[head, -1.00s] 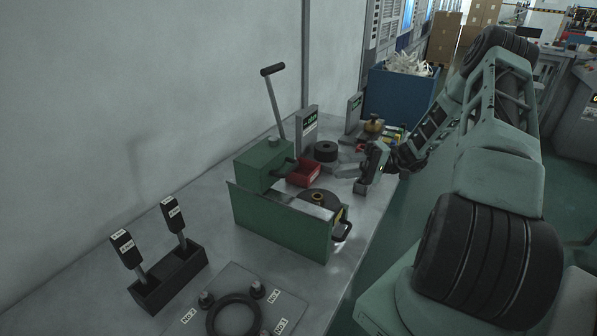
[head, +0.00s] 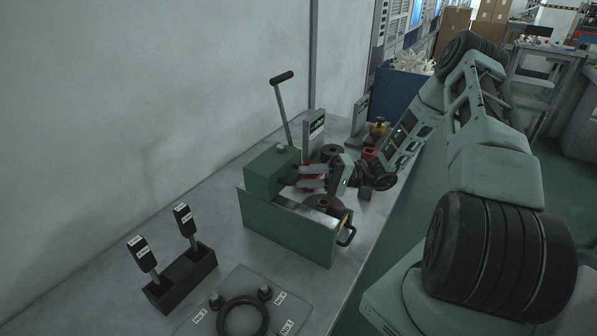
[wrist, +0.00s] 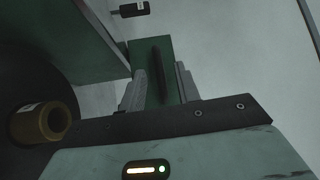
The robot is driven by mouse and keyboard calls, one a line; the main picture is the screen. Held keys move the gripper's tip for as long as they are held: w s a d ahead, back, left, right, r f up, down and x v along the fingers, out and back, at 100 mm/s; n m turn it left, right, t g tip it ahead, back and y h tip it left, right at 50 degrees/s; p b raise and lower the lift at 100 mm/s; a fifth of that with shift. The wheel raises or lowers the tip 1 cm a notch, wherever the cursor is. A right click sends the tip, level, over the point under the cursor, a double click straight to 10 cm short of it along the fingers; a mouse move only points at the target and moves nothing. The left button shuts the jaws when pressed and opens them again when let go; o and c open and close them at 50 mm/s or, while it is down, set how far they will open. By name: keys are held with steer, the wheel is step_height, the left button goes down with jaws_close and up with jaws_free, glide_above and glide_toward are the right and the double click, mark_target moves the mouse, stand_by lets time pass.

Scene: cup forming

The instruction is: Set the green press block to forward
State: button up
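The green press block (head: 272,171) stands at the back of the green press frame (head: 285,228), with a long lever rising from it. A dark bar handle (wrist: 157,72) shows against its green face (wrist: 140,55) in the wrist view. My gripper (head: 300,177) reaches in at the block's right side. In the wrist view my gripper (wrist: 157,90) has its two grey fingers apart, one on each side of the handle, with gaps visible. I cannot tell how deep the handle sits between the fingers.
A dark disc (head: 318,204) lies in the press below my gripper; a brass cylinder (wrist: 38,122) shows close at left in the wrist view. Two labelled levers (head: 182,280) and a plate with a black ring (head: 243,318) are in front. A display (head: 315,128) stands behind.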

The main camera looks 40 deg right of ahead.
steer(key=shift+x, duration=1.35)
jaws_close()
steer(key=s+d, duration=0.4)
steer(key=s, duration=0.8)
steer(key=shift+s+d, duration=0.3)
steer(key=shift+f, duration=0.1)
jaws_free()
steer(key=shift+d, duration=0.1)
steer(key=shift+s, duration=0.1)
